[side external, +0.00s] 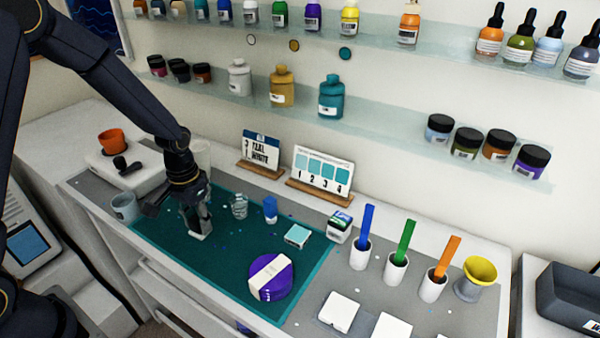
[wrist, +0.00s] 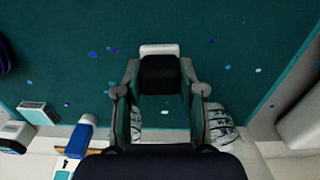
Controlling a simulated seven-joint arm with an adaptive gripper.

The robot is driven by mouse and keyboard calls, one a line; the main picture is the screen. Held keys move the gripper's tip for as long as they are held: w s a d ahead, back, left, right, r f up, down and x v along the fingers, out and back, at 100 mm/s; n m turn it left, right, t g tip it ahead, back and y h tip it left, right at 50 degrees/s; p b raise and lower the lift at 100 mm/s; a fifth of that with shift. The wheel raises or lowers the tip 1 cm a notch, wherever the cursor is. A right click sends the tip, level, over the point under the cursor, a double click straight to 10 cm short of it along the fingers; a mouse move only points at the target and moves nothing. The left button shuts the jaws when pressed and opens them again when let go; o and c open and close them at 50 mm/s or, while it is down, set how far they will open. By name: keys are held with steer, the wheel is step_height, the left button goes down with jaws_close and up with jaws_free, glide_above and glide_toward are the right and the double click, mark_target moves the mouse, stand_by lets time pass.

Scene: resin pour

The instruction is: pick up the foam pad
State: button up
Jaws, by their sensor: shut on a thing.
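My gripper (side external: 197,215) is low over the left part of the teal mat (side external: 225,262). Its fingers are closed around a small block with a dark upper part and a white end, which I take to be the foam pad (side external: 200,235). In the wrist view, the pad (wrist: 160,50) sits between the two fingertips of my gripper (wrist: 160,85), its white end past the tips. The fingers hide part of it. I cannot tell whether it touches the mat.
A clear ribbed thing (side external: 239,206), a blue item (side external: 270,209) and a teal block (side external: 298,235) stand right of my gripper. A grey cup (side external: 124,207) stands at left. The mat's front left is mostly clear.

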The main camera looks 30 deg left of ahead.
steer(key=shift+c, duration=0.6)
